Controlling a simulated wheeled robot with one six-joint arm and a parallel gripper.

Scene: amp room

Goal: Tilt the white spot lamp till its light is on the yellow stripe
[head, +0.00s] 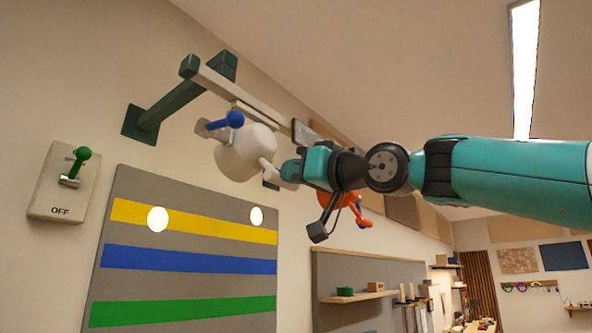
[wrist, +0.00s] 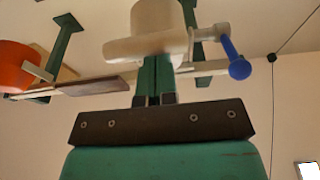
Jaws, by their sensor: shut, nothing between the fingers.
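The white spot lamp (head: 240,155) hangs from a pale rail on the wall and has a blue-knobbed lever (head: 234,119). In the wrist view the lamp (wrist: 155,22) is at the top centre, with the blue knob (wrist: 237,67) to its right. The yellow stripe (head: 200,224) is the top one on a grey wall panel. Two bright light spots lie on it, a larger one (head: 158,219) at left and a smaller one (head: 257,216) at right. My gripper (head: 283,172) is shut and empty, close at the lamp's right side; its fingertips are partly hidden, so contact is unclear.
Blue (head: 188,260) and green (head: 180,311) stripes lie below the yellow one. A switch plate (head: 62,182) marked OFF with a green lever is at left. Behind my gripper hangs an orange lamp (head: 338,199). A green bracket (head: 165,105) holds the rail. Shelves are lower right.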

